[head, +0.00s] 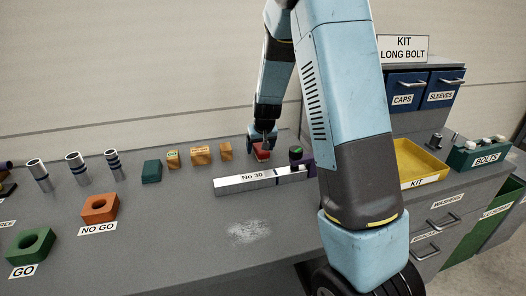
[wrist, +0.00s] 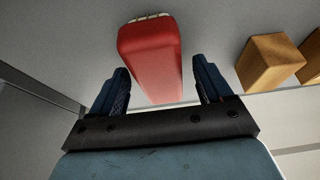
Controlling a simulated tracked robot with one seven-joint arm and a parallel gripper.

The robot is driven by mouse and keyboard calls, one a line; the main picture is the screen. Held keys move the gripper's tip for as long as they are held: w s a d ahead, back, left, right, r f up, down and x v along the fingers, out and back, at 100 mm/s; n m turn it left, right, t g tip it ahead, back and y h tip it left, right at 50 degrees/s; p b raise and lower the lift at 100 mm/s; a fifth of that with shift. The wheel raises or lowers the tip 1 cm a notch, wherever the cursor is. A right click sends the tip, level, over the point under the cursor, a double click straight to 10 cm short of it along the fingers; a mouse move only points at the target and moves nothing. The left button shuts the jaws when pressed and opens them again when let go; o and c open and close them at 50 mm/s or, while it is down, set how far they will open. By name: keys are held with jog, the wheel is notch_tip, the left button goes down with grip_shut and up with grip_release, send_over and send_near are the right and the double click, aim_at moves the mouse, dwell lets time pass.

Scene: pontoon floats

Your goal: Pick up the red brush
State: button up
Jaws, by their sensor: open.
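The red brush (wrist: 152,58) lies on the grey bench top, with a row of pale bristles at its far end in the wrist view. My gripper (wrist: 163,82) is open, with one blue finger on each side of the brush's near end. Gaps show between the fingers and the brush. In the head view, the red brush (head: 262,155) is partly hidden under my gripper (head: 262,143), near the back of the bench.
Wooden blocks (head: 201,155) and a dark green block (head: 152,171) stand left of the brush. A long bar marked No 30 (head: 245,184) lies in front. A yellow kit tray (head: 430,159) is at right. The wall is close behind.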

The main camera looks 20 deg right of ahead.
jog(key=shift+f, duration=0.25)
dwell(0.4)
jog(key=c, duration=1.1)
